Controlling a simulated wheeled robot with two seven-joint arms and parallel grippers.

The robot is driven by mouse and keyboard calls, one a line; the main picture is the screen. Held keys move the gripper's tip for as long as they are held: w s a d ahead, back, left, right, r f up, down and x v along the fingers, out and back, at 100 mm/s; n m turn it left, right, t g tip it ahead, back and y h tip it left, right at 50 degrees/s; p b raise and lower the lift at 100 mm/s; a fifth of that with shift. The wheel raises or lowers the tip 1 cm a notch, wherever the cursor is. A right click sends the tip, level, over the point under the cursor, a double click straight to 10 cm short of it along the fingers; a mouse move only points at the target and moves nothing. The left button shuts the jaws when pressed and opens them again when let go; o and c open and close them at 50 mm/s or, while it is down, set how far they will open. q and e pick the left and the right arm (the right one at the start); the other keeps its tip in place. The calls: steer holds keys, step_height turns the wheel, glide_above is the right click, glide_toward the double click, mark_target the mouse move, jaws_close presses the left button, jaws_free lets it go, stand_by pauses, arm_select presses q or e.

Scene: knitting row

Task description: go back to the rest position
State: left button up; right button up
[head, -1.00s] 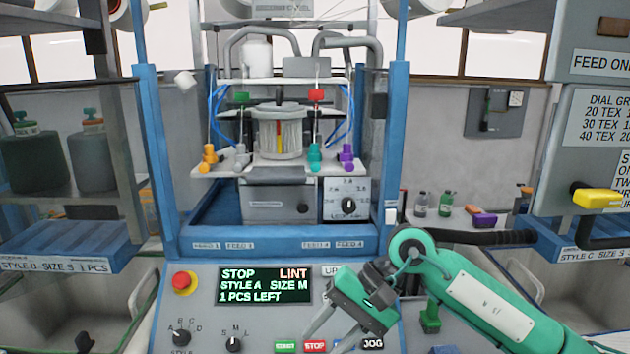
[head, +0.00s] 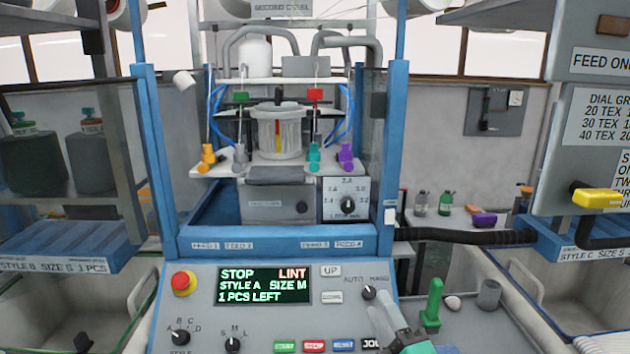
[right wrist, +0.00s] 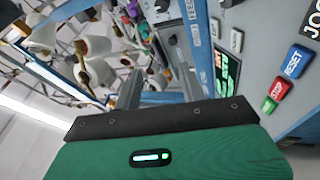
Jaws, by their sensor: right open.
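My right gripper (head: 384,316) is low in the head view, over the right part of the control panel (head: 210,335), with its grey fingers pointing up and left. In the right wrist view the right gripper (right wrist: 160,84) has its two fingers apart with nothing held between them. The knitting machine's display (head: 264,286) reads STOP, LINT, STYLE A, SIZE M, 1 PCS LEFT. The gripper partly covers the panel near the JOG button. My left gripper is not in view.
A red stop knob (head: 183,283) and a green upright handle (head: 432,303) stand on or beside the panel. A dark hose (head: 470,237) runs right of the machine's blue frame (head: 285,240). Bins flank the machine on both sides. Small bottles stand on the shelf behind.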

steer(key=s+d+f+m+g+h, duration=0.35)
steer(key=f+m, duration=0.25)
steer(key=f, duration=0.3)
steer(key=s+d+f+m+g+h, duration=0.3)
steer(key=s+d+f+m+g, duration=0.25)
steer(key=f, duration=0.45)
steer(key=s+d+f+m+g, duration=0.1)
steer(key=s+f+m+g, duration=0.3)
steer(key=s, duration=0.5)
steer(key=s+d+f+m+g, duration=0.1)
steer(key=s+f+m+g, duration=0.25)
steer(key=s+f, duration=0.45)
step_height(320, 180, down, 27)
steer(key=s+g+p, duration=0.1)
steer(key=g+p, duration=0.1)
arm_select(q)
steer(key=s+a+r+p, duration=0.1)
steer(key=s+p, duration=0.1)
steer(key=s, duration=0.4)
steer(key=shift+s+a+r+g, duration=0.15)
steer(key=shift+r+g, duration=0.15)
arm_select(e)
steer(key=s+d+f, duration=0.2)
steer(key=s+f, duration=0.7)
steer(key=s, duration=0.1)
steer(key=s+d+f+n+g, duration=0.1)
steer(key=s+f, duration=0.8)
steer(key=shift+s+d, duration=0.35)
